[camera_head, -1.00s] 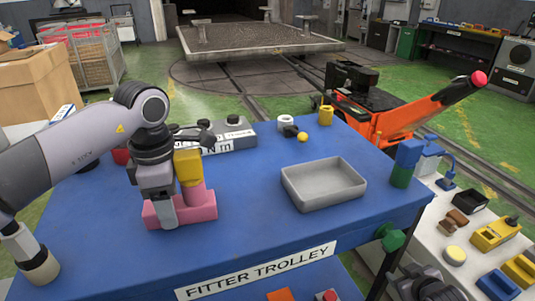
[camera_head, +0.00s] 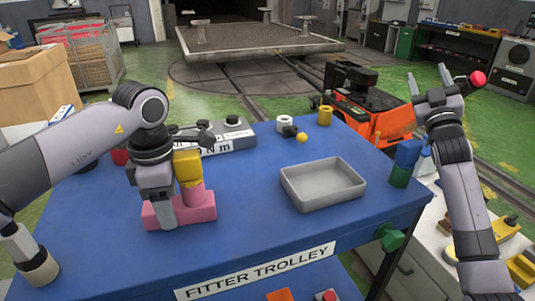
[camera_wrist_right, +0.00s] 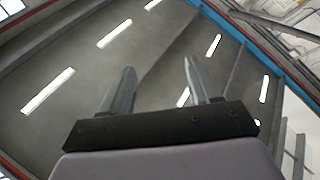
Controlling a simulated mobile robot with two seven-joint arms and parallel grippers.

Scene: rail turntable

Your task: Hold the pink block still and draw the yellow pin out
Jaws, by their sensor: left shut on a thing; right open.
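The pink block (camera_head: 206,208) sits on the blue trolley top at the left, with a raised pink round part on it. The yellow pin (camera_head: 188,168) stands upright in that raised part, its thick yellow head showing above. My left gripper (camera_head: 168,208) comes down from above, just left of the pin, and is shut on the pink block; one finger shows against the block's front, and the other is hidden. My right gripper (camera_head: 428,80) is raised at the right, far from the block, pointing up, open and empty. In the right wrist view its two fingers (camera_wrist_right: 159,72) are apart against the ceiling.
A grey tray (camera_head: 325,207) lies on the trolley's right half. A blue and green block stack (camera_head: 402,165) stands at its right edge. A white ring, a yellow cylinder (camera_head: 325,116) and a small yellow ball (camera_head: 303,138) stand at the back. The middle front is clear.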

